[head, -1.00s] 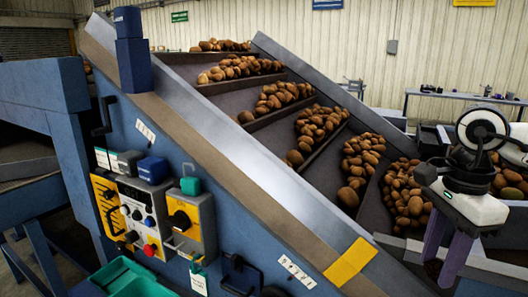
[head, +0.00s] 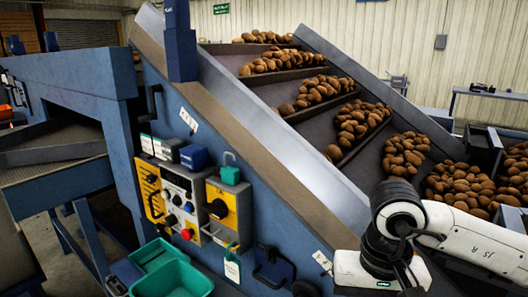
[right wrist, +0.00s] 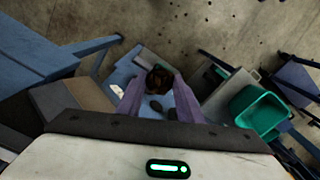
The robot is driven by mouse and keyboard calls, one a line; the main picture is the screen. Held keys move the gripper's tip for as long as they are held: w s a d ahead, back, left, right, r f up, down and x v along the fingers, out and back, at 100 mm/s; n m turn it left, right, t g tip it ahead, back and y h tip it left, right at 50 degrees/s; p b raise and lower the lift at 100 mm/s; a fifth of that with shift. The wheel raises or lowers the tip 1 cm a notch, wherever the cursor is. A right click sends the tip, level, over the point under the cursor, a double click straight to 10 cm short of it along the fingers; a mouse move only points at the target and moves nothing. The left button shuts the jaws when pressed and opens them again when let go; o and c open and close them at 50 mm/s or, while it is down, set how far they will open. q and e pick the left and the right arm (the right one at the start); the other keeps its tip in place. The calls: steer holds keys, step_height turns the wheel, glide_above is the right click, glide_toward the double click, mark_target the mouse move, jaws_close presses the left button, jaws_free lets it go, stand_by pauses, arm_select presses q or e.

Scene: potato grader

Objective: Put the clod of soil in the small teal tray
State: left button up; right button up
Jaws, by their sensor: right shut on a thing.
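The clod of soil (right wrist: 160,80) is a dark brown lump between the purple fingers of my right gripper (right wrist: 158,84) in the right wrist view. The gripper is shut on it near the fingertips. In the head view my right wrist is at the lower right, and its fingers and the clod are below the picture. Teal trays (head: 175,281) stand at the lower left in the head view, one behind the other. Teal also shows at the right in the right wrist view (right wrist: 247,103), apart from the clod. My left gripper is not in view.
The blue grader's sloping side (head: 235,120) and its yellow control panel (head: 178,200) stand behind the trays. A dark handle (head: 273,268) juts from the side panel. Potatoes (head: 405,155) lie on the conveyor. Bare concrete floor (right wrist: 215,30) shows in the right wrist view.

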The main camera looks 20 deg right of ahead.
steer(key=a+n, duration=0.5)
steer(key=shift+w, duration=0.3)
